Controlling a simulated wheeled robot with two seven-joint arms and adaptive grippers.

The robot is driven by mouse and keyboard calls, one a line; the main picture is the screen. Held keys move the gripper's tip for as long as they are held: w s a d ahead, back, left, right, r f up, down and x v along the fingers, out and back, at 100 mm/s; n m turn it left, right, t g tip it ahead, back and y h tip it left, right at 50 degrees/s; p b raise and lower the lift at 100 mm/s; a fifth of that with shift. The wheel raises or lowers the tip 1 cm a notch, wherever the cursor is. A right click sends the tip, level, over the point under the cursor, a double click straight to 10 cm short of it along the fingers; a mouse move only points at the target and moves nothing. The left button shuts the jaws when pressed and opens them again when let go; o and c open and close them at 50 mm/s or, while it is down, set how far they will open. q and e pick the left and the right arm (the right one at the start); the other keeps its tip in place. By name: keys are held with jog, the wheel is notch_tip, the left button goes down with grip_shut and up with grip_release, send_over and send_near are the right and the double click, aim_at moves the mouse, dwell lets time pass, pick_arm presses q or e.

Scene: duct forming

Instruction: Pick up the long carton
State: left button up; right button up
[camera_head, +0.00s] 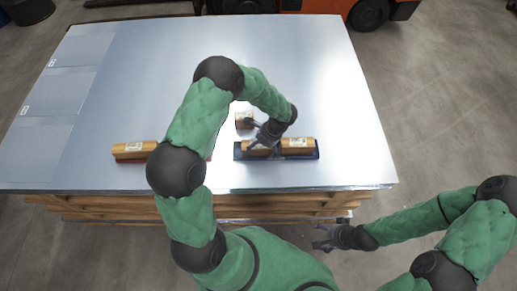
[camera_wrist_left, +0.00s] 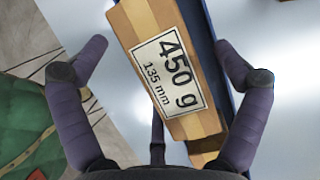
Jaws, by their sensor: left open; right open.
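A cardboard carton (camera_wrist_left: 165,60) labelled "450 g 135 mm" shows between the fingers of my left gripper (camera_wrist_left: 160,50) in the left wrist view. The fingers are open on both sides, apart from it. In the head view my left gripper (camera_head: 253,135) is over the left carton (camera_head: 257,151) on a blue tray (camera_head: 239,152), partly hiding it. A second carton (camera_head: 298,146) with a white label lies on the right of that tray. Another carton (camera_head: 135,149) lies on a red tray at left, its right part hidden by my arm. My right gripper (camera_head: 323,238) is open and empty off the table's front.
The metal sheet (camera_head: 335,80) on the wooden-sided stack is clear at the back and right. An orange vehicle (camera_head: 340,7) stands behind the table.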

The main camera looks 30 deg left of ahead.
dwell(0.3)
pick_arm(q)
jog(key=c, duration=1.7)
